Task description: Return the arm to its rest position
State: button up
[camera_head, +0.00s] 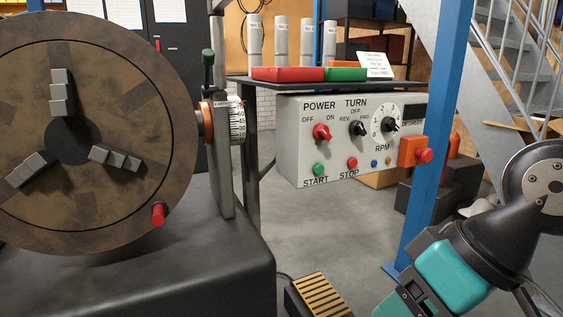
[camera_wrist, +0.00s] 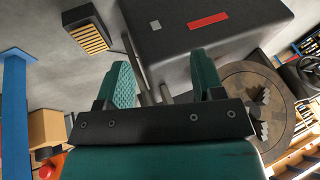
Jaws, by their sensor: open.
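My gripper (camera_wrist: 165,78) shows in the wrist view with its two teal fingers well apart. Nothing is held between them; the floor and the dark machine body lie beyond. In the head view, my arm (camera_head: 525,235) is bent at the lower right, in front of the blue post, with a teal section at the bottom edge. The fingertips cannot be made out there.
A large round chuck plate (camera_head: 110,195) with three jaws stands left on a dark machine base (camera_head: 180,275). A control panel (camera_head: 300,150) hangs mid-picture. A blue post (camera_head: 437,150) stands close to my arm. A ribbed pedal (camera_head: 320,297) lies on the floor.

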notch_tip(320, 180, up, 38)
jog(key=s+d+n+g+h+p, duration=0.1)
jog(key=s+p, duration=0.2)
jog(key=p, duration=3.5)
jog(key=shift+g, duration=0.3)
jog(key=shift+d, duration=0.1)
